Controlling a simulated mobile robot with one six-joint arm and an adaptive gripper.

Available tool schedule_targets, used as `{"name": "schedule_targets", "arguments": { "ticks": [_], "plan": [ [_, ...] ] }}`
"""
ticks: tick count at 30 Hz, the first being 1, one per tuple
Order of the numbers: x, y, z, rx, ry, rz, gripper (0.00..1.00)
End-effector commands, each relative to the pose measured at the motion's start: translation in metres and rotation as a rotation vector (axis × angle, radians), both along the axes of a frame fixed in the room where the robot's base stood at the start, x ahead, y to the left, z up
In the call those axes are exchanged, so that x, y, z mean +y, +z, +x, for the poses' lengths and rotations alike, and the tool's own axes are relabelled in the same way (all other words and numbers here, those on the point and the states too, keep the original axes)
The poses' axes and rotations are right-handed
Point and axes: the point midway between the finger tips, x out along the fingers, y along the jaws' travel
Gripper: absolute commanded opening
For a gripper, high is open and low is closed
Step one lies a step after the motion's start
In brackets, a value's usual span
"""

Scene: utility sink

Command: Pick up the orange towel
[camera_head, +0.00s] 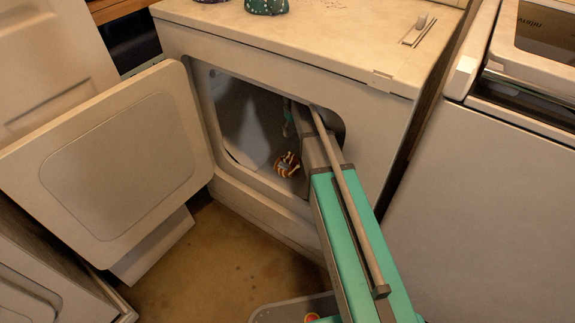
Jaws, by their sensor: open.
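The orange towel (287,164) is a small crumpled bundle with orange, white and dark stripes. It lies low inside the open dryer drum, left of my arm. My arm reaches from the lower right through the dryer opening. My gripper (287,124) is small and dim inside the drum, above the towel, with a bit of teal showing. It is open and looks apart from the towel. Its fingertips are hard to make out in the shadow, and my arm hides the right part of the drum.
The white dryer (370,135) has its door (120,165) swung open to the left. The opening's rim is close around my arm. Two patterned objects (266,5) stand on the dryer top. Another white appliance (490,200) stands at right. Brown floor (200,270) lies below.

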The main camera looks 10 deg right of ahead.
Motion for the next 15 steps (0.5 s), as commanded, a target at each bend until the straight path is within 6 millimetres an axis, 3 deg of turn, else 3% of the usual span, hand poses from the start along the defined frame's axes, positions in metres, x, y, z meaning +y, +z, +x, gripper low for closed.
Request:
{"name": "schedule_targets", "arguments": {
  "ticks": [15],
  "plan": [
    [0.001,-0.041,0.000,0.000,0.001,0.000,0.74]
  ]
}}
